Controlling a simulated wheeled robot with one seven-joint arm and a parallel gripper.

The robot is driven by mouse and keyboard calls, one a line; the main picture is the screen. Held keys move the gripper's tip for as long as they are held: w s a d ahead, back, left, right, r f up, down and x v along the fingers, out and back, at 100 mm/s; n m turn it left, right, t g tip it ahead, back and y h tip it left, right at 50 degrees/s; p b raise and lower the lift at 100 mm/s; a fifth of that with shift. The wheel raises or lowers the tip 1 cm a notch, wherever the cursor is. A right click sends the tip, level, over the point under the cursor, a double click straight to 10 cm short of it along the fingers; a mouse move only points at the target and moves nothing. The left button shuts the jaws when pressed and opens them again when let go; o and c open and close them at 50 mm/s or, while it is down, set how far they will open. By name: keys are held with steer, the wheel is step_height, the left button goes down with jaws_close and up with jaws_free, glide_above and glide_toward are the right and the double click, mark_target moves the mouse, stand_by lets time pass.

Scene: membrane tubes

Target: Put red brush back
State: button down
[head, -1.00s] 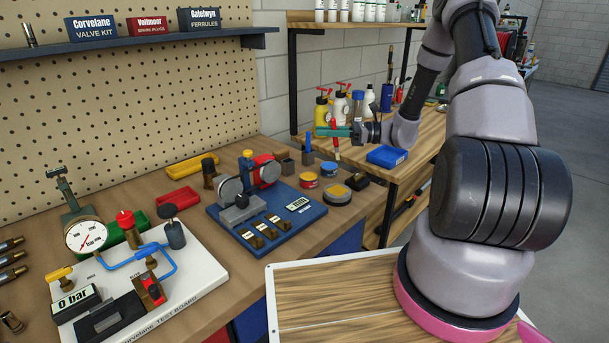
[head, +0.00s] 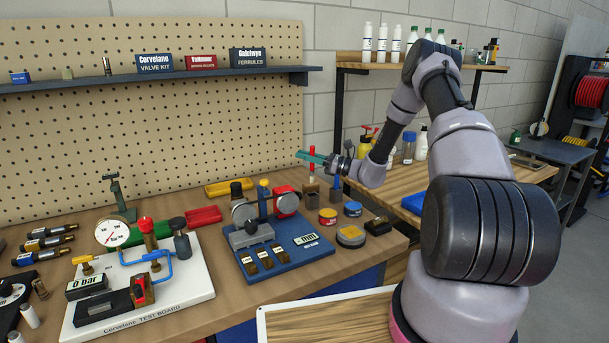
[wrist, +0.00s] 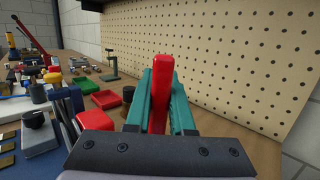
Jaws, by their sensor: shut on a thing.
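The red brush (head: 312,152) is upright in my gripper (head: 308,158), whose teal fingers are shut around its handle. In the wrist view the red handle (wrist: 161,90) stands between the two fingers (wrist: 160,103), tilted slightly. The brush's lower end is just above or in front of a small brownish block (head: 310,189) at the back of the bench; I cannot tell whether they touch. A second small block (head: 335,198) stands beside it to the right, with a blue upright handle (head: 336,182) in it.
A blue fixture board (head: 300,250) stands in front of the blocks. The white test board (head: 190,290) is at front left. A pegboard (head: 200,120) rises behind.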

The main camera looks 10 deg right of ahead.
steer(key=shift+f, duration=2.15)
steer(key=shift+d+f, duration=0.1)
steer(key=shift+f, duration=0.5)
steer(key=c, duration=0.8)
jaws_free()
steer(key=shift+r, duration=0.1)
